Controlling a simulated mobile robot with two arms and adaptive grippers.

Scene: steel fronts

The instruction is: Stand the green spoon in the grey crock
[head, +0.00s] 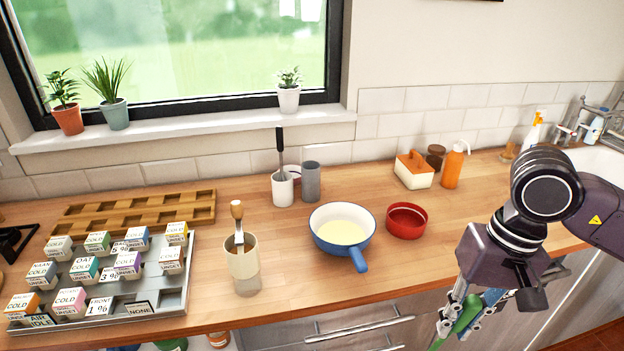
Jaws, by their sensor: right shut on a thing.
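The green spoon (466,315) is held in my right gripper (464,312), which is shut on it at the lower right. The spoon slants, with its lower end running out at the bottom edge of the head view. It is in front of the counter's front edge, over the drawer fronts. The grey crock (311,184) stands upright at the back of the counter, left of and well away from my right gripper. I cannot see down to its bottom. My left gripper is not in view.
A white crock (283,191) with a black-handled utensil stands beside the grey crock. A cream crock (243,269) holds a wooden-handled tool. A blue pan (325,240) and a red bowl (406,220) lie between. The counter (420,265) is clear before the bowl.

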